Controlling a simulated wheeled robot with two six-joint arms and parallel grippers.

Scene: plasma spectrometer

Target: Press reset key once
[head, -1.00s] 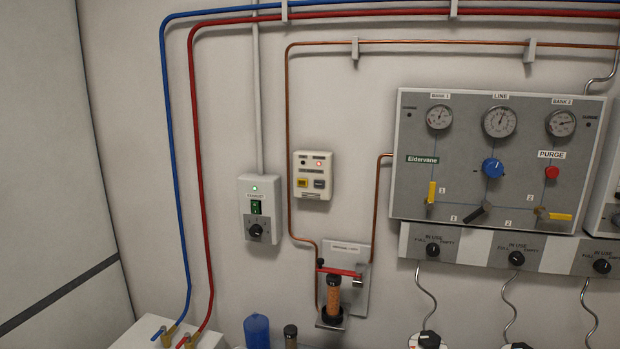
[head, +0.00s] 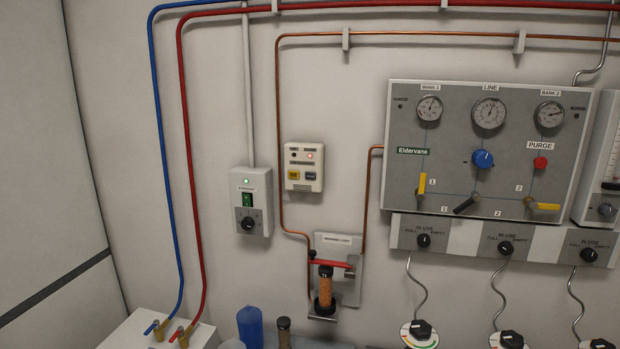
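A small cream alarm box (head: 304,167) is on the wall left of the gas panel, with a lit red lamp (head: 310,156) at its upper right. It carries a yellow key (head: 294,175) and a dark blue-grey key (head: 310,176) side by side. The labels on the keys are too small to read, so I cannot tell which is the reset key. Neither of my grippers is in the head view.
A grey switch box (head: 251,202) with a green lamp is left of the alarm box. Copper pipe runs around the alarm box to a filter cartridge (head: 325,287) below. The gas panel (head: 482,160) is on the right. Blue and red pipes run down the left.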

